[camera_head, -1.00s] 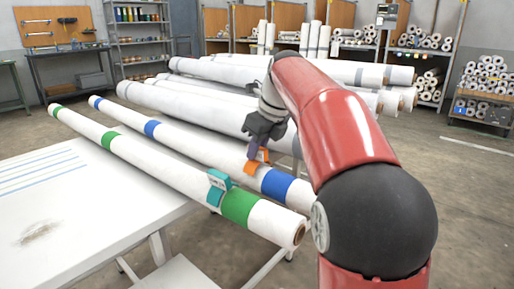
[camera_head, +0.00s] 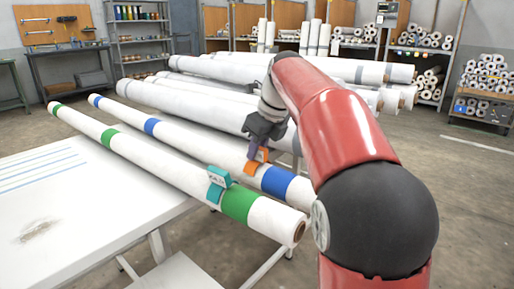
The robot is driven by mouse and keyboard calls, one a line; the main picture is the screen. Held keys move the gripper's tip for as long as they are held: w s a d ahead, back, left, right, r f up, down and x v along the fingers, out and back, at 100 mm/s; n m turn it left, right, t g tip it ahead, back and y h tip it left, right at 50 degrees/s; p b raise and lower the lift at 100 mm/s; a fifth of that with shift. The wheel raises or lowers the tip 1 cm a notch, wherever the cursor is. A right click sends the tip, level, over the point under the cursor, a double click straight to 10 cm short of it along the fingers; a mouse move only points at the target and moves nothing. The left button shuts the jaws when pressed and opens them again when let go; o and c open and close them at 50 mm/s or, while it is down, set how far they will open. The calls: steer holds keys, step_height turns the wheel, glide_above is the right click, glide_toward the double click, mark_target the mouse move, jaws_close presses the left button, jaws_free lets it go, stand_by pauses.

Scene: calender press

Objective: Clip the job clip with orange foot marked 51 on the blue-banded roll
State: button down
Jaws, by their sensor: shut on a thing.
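The job clip with orange foot (camera_head: 256,157) is at the blue-banded roll (camera_head: 205,145), just left of that roll's nearer blue band (camera_head: 277,181). Its upper part looks purple, and its number cannot be read from here. My gripper (camera_head: 258,143) is shut on this clip from above. The orange foot appears to touch the roll's top; whether it grips around the roll cannot be told. A teal clip (camera_head: 217,180) sits on the green-banded roll (camera_head: 170,172), beside that roll's nearer green band (camera_head: 239,204). The blue-banded roll's near end is partly hidden by my arm.
A white table (camera_head: 90,215) lies at the left under the rolls. Several large white rolls (camera_head: 190,103) lie behind the blue-banded roll, close to my gripper. Shelves with rolls (camera_head: 485,90) stand at the back right.

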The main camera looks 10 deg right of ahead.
stand_by(0.3)
steer(key=c, duration=0.8)
jaws_free()
steer(key=shift+r+p, duration=1.25)
steer(key=shift+p, duration=0.15)
steer(key=shift+r, duration=2.2)
